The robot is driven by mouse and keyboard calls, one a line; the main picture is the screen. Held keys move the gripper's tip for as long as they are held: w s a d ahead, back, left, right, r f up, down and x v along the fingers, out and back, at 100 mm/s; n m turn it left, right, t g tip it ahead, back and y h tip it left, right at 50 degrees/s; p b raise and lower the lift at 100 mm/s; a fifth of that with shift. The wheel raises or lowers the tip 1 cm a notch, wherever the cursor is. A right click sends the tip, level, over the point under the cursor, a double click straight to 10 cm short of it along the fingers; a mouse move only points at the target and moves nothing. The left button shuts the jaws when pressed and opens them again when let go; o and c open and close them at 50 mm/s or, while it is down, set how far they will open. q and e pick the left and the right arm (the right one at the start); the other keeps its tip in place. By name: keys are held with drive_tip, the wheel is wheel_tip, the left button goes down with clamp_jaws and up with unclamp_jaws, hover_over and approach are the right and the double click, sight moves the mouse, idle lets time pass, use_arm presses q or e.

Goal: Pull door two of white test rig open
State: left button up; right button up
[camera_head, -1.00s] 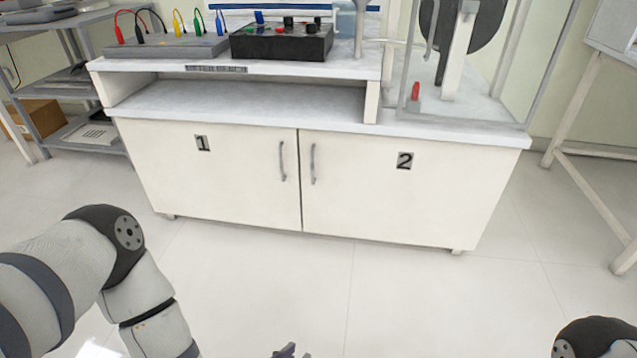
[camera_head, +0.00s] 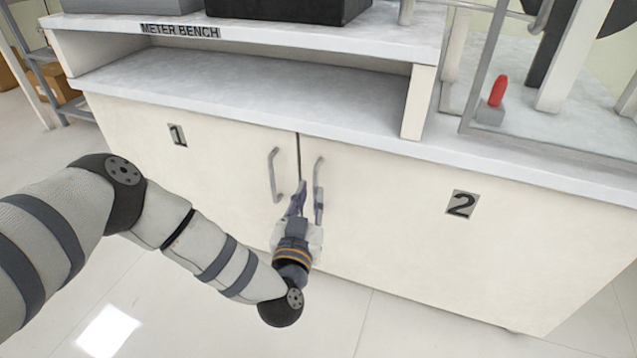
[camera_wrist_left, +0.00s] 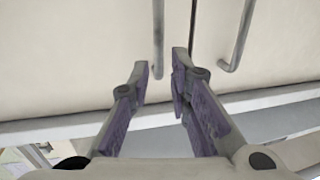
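The white meter bench has two closed doors side by side, door one (camera_head: 215,160) on the left and door two (camera_head: 420,240) on the right. Door two's vertical grey handle (camera_head: 318,172) is near the door seam; door one's handle (camera_head: 273,175) stands to its left. My left gripper (camera_head: 308,194) is open at the lower part of door two's handle. In the left wrist view, its purple-padded fingers (camera_wrist_left: 160,72) are apart, and the nearer handle (camera_wrist_left: 158,38) lines up with the gap between them. Contact cannot be told. My right gripper is out of view.
The bench top (camera_head: 255,90) overhangs the doors, with a raised shelf above it. A clear enclosure with a red-tipped part (camera_head: 498,90) stands on the right end. A grey rack with boxes is at the far left. The floor (camera_head: 400,325) before the doors is clear.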

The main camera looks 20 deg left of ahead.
sight(315, 182)
use_arm(q)
drive_tip(key=w, duration=0.1)
drive_tip(key=w+b, duration=0.1)
drive_tip(key=w, duration=0.3)
drive_tip(key=shift+a+f+b, duration=0.2)
drive_tip(key=shift+a+b, duration=0.15)
drive_tip(key=shift+a, duration=0.05)
drive_tip(key=shift+w+r, duration=0.15)
drive_tip(key=shift+w, duration=0.25)
clamp_jaws()
